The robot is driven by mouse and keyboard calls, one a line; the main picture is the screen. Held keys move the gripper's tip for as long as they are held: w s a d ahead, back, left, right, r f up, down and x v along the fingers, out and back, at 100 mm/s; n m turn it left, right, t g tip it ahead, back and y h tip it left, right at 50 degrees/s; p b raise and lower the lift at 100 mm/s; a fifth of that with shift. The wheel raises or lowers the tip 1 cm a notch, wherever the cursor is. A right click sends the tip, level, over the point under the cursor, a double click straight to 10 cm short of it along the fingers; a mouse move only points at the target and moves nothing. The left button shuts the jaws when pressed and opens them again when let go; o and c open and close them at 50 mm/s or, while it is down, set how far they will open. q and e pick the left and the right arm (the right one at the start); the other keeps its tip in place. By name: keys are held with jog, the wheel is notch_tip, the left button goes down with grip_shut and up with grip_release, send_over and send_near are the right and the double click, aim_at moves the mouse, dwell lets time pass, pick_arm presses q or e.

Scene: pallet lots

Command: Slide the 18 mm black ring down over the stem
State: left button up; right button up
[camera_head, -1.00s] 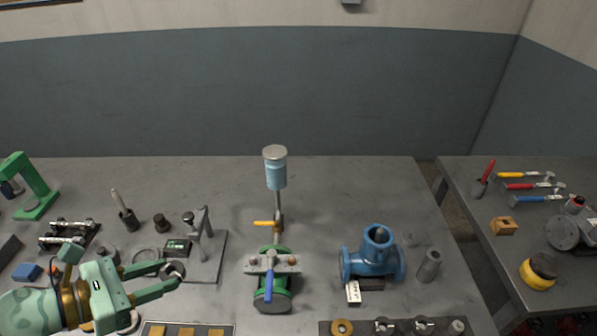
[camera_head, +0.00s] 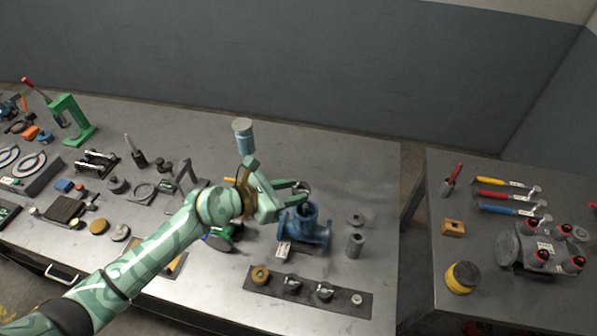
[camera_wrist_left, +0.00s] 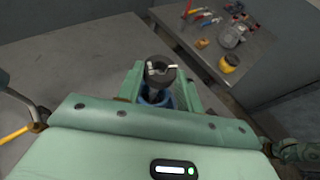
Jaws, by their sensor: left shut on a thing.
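My left gripper (camera_head: 302,194) is shut on the black ring (camera_head: 303,186), just above the blue valve body (camera_head: 312,235). In the left wrist view the black ring (camera_wrist_left: 160,70) sits between the fingertips, with pale spots on its rim. The blue valve body (camera_wrist_left: 156,102) shows below and partly behind it. The ring looks to be above the valve's top opening, but I cannot tell whether it is around the stem. The stem itself is hidden or too small to make out. My right gripper is not in view.
A dark tray (camera_head: 308,292) with small parts lies in front of the valve. A grey cylinder (camera_head: 355,245) stands to its right. The green valve (camera_head: 224,240) is partly behind my arm. A side table (camera_head: 440,220) with tools stands at the right.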

aim_at(304, 206)
pick_arm(q)
jog(key=shift+w+d+r, duration=0.25)
jog(key=shift+d+r, duration=0.05)
jog(key=shift+d, duration=0.2)
jog(key=shift+d+f, duration=0.1)
jog(key=shift+f, duration=0.1)
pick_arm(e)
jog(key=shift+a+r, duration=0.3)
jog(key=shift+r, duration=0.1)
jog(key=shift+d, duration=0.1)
